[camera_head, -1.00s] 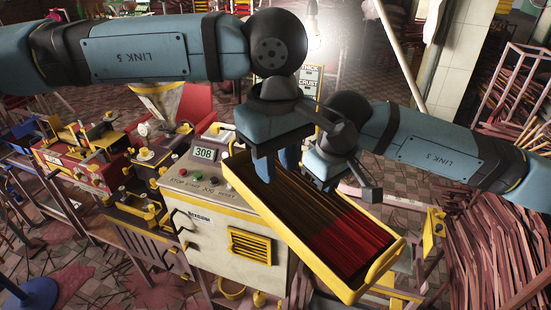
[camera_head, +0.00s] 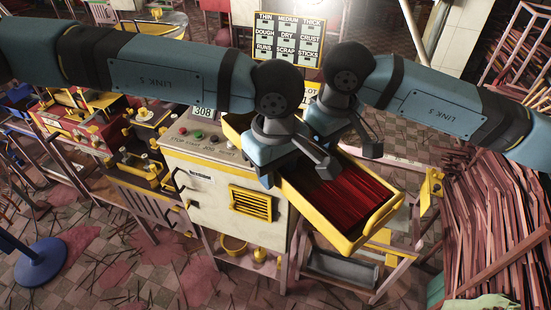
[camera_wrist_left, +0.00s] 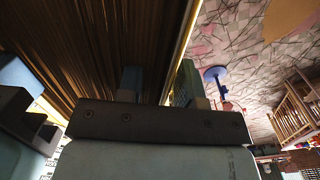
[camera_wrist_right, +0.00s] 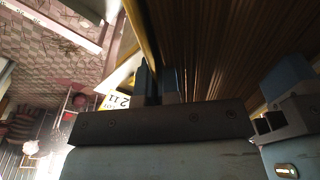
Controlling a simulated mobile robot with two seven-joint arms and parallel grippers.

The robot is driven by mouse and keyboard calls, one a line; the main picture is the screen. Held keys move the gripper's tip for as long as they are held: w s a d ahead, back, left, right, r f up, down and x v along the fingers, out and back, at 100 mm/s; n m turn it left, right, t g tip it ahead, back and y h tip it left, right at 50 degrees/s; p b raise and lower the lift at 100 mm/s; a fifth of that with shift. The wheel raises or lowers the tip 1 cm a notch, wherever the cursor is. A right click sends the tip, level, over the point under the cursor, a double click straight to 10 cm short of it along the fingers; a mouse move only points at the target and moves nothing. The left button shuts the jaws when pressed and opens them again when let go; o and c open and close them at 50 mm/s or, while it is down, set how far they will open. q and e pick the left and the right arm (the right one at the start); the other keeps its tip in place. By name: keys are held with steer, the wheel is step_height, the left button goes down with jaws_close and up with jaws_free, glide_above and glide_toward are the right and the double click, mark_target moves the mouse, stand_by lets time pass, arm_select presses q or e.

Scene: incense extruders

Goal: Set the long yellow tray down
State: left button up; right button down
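The long yellow tray (camera_head: 374,228) holds brown and red incense sticks (camera_head: 345,192) and lies slantwise beside the cream machine. My left gripper (camera_head: 268,176) is at its near long wall. In the left wrist view its fingers (camera_wrist_left: 158,84) straddle the yellow rim, spread with a gap on the stick side. My right gripper (camera_head: 322,138) is at the far long wall. In the right wrist view its fingers (camera_wrist_right: 154,82) stand close together on both sides of that wall. The tray's far end is largely hidden by my grippers, and its underside is hidden.
The cream machine (camera_head: 200,209) with a 308 display stands left of the tray. A pale frame with yellow parts (camera_head: 390,250) stands below and right of it; contact cannot be told. Piled sticks (camera_head: 495,215) fill the right side. A blue round stand (camera_head: 41,265) is at lower left.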

arm_select(q)
jaws_close()
arm_select(e)
steer(key=c, duration=1.3)
jaws_free()
steer(key=shift+o, duration=0.2)
